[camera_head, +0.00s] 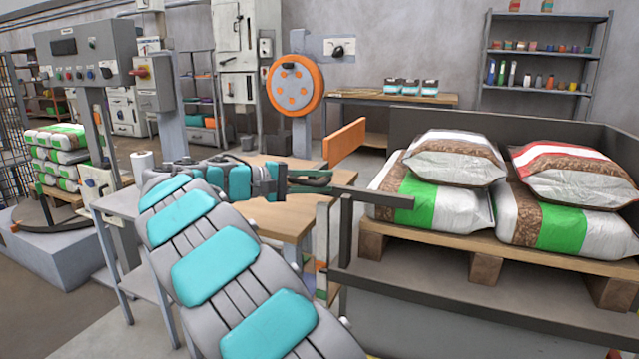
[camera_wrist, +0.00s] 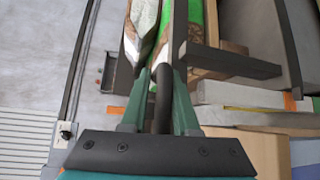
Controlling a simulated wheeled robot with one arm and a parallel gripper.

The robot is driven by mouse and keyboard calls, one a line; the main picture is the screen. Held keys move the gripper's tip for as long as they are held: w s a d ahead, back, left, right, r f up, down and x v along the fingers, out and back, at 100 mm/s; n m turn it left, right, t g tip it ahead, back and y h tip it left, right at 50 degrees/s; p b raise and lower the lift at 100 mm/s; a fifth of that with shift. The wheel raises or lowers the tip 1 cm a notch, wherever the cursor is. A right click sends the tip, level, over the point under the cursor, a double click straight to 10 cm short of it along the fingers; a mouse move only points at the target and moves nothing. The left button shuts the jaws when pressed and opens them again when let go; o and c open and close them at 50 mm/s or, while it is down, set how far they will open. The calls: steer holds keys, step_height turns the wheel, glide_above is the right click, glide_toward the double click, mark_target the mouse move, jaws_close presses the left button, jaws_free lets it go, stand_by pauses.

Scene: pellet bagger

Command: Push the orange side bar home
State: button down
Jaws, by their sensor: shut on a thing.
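An orange bar (camera_head: 345,142) shows in the head view, standing out level just beyond the far right corner of the wooden table. My gripper (camera_head: 326,181) is in front of and below it, over the table's right edge. In the wrist view my gripper (camera_wrist: 160,78) has its green fingers closed around a dark curved rod (camera_wrist: 163,100). A dark post with a level arm (camera_head: 380,199) stands just right of the gripper. A small orange patch (camera_wrist: 290,102) shows at the right of the wrist view; I cannot tell whether it is the same bar.
Filled bags (camera_head: 455,157) lie on a wooden pallet (camera_head: 480,238) at the right, behind dark rails (camera_head: 480,315). The wooden table (camera_head: 282,218) lies under my arm. A control panel (camera_head: 85,60) stands at the left. An orange wheel (camera_head: 295,86) stands behind the table.

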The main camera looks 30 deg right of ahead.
steer(key=shift+s+f, duration=0.1)
steer(key=shift+f, duration=0.4)
steer(key=s+d+b, duration=0.3)
steer(key=s+d, duration=0.8)
steer(key=s, duration=0.4)
steer(key=shift+d, duration=0.4)
steer(key=shift+s, duration=0.15)
steer(key=c, duration=1.1)
jaws_free()
steer(key=o, duration=0.3)
steer(key=shift+d+r, duration=0.1)
steer(key=shift+r, duration=0.1)
steer(key=w+a+r, duration=0.1)
steer(key=a, duration=0.6)
steer(key=shift+a, duration=0.4)
